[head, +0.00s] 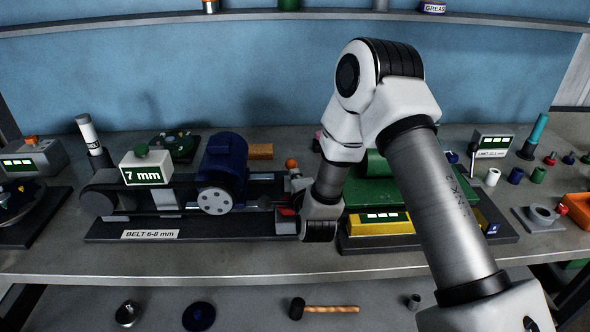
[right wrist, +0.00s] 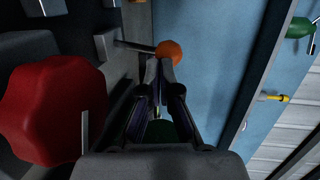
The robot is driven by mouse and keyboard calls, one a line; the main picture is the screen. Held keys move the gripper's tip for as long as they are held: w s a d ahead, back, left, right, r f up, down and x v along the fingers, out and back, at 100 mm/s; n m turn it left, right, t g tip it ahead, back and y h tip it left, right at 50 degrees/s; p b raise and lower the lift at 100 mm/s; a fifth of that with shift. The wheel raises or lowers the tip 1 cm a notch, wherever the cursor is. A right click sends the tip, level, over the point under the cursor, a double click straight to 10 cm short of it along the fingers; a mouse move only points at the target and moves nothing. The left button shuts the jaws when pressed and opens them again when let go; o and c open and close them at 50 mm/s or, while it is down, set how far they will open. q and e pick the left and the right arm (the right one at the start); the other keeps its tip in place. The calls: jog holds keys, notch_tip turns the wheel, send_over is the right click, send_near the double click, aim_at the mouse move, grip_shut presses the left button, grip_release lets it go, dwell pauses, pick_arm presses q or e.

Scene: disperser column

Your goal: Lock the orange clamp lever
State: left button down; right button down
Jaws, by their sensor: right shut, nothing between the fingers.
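The orange clamp lever shows in the head view as an orange ball knob (head: 291,164) at the right end of the belt machine. In the right wrist view the ball (right wrist: 169,53) sits on a thin metal rod (right wrist: 133,46) that runs left to a grey block. My right gripper (right wrist: 159,72) is shut and empty. Its fingertips are right beside the ball, just below it in the picture; I cannot tell whether they touch. In the head view my right wrist hides much of the clamp area. My left gripper is not in view.
A large red knob (right wrist: 50,110) is close on the left of the right wrist view. The belt machine carries a blue motor (head: 222,165) and a "7 mm" display (head: 143,168). A green and yellow unit (head: 382,225) stands right of the wrist. The bench's front strip is clear.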

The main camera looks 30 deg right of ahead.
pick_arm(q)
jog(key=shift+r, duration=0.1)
pick_arm(e)
jog(key=shift+w+d, duration=0.15)
jog(key=shift+w, duration=0.25)
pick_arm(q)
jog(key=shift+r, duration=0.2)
pick_arm(e)
jog(key=shift+r, duration=0.2)
pick_arm(q)
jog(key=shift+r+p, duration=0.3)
jog(key=shift+p, duration=0.15)
pick_arm(e)
jog(key=shift+w+d+r+g, duration=0.15)
jog(key=shift+g, duration=0.15)
